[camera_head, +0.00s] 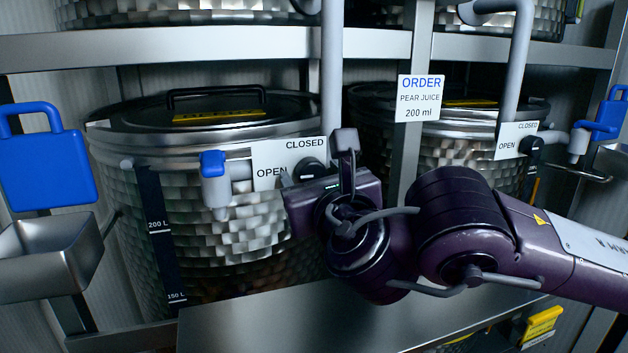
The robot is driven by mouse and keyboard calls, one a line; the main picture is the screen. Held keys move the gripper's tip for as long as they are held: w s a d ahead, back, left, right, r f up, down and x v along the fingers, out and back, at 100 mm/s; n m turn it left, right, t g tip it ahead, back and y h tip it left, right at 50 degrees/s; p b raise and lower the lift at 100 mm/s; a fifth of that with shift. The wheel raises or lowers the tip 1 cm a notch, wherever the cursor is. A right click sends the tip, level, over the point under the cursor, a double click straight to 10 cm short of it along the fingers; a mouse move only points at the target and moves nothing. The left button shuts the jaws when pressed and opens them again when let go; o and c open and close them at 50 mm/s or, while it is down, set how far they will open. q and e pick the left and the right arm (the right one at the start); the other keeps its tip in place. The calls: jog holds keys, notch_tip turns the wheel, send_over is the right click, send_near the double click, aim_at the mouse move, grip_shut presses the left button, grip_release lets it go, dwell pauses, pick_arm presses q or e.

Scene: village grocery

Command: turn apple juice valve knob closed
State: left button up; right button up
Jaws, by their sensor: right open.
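A black valve knob (312,169) sits by a white CLOSED/OPEN label (280,158) on the front of the left steel tank (250,232). No juice name is readable on this tank. My right gripper (316,163) is open at the knob, with one finger on its left and one on its right. The gripper body covers the knob's lower part, so I cannot tell whether the fingers touch it or which way it points. A tap with a blue top (213,165) is left of the label. My left gripper is not in view.
A right tank (455,150) has its own label (515,141) and black knob (531,148). An order card (420,98) reads pear juice, 200 ml. A blue handled panel (46,160) and metal tray (45,255) are at left. A metal ledge (250,320) lies below.

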jog(key=c, duration=1)
jog(key=shift+m, duration=0.3)
jog(key=m, duration=0.3)
jog(key=shift+b, duration=0.3)
jog(key=m, duration=0.8)
jog(key=shift+m+g, duration=0.3)
jog(key=shift+m, duration=0.1)
jog(key=m, duration=0.4)
jog(key=shift+m+p, duration=0.3)
jog(key=shift+m, duration=0.1)
